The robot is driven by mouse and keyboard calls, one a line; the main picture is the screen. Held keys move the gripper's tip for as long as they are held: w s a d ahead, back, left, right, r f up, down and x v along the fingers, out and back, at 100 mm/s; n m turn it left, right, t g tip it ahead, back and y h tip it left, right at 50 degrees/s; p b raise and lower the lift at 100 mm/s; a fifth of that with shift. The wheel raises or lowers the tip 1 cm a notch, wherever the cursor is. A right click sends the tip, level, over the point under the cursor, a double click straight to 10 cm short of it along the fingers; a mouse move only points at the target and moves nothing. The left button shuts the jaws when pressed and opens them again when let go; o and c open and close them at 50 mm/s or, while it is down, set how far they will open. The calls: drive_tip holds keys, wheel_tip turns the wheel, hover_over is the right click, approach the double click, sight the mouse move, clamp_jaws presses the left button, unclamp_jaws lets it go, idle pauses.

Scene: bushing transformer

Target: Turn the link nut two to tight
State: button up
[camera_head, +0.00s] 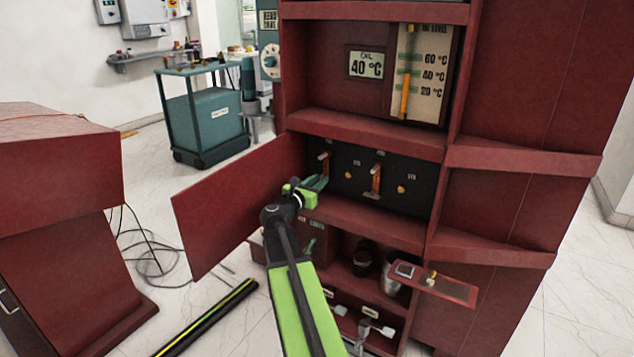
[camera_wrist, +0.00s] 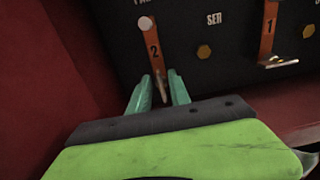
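The orange link marked 2 (camera_wrist: 153,50) is upright on the black panel, with a pale round head at its top. It also shows in the head view (camera_head: 325,163). Its nut (camera_wrist: 162,88), a narrow tan piece at the link's lower end, lies between the two green fingers of my gripper (camera_wrist: 161,92). The fingers stand apart on either side of it, and I see no clear contact. In the head view my gripper (camera_head: 317,183) reaches into the cabinet's middle bay, just below link two. The fingers partly hide the nut's surroundings.
The orange link marked 1 (camera_wrist: 268,32) with a wing nut (camera_wrist: 276,62) is to the right. Yellow hex bolts (camera_wrist: 203,51) sit on the panel. The open red door (camera_head: 235,205) stands close left of my arm. A red shelf (camera_head: 365,222) runs below the links.

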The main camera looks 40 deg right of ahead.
clamp_jaws()
drive_tip(key=shift+m, duration=0.3)
drive_tip(key=m, duration=0.3)
drive_tip(key=shift+s+f+m, duration=0.1)
drive_tip(key=shift+s+m, duration=0.15)
drive_tip(key=shift+m, duration=0.05)
drive_tip(key=m, duration=0.4)
drive_tip(key=shift+s+d+f+m, duration=0.1)
drive_tip(key=shift+s+f+m, duration=0.1)
drive_tip(key=shift+m, duration=0.1)
drive_tip(key=m, duration=0.2)
drive_tip(key=m+b, duration=0.1)
drive_tip(key=m, duration=0.1)
drive_tip(key=shift+s+f+m, duration=0.15)
drive_tip(key=shift+f+m, duration=0.05)
drive_tip(key=shift+m, duration=0.1)
drive_tip(key=shift+f+m, duration=0.2)
drive_tip(key=shift+m, duration=2.1)
drive_tip(key=shift+s, duration=0.1)
drive_tip(key=shift+o, duration=0.9)
unclamp_jaws()
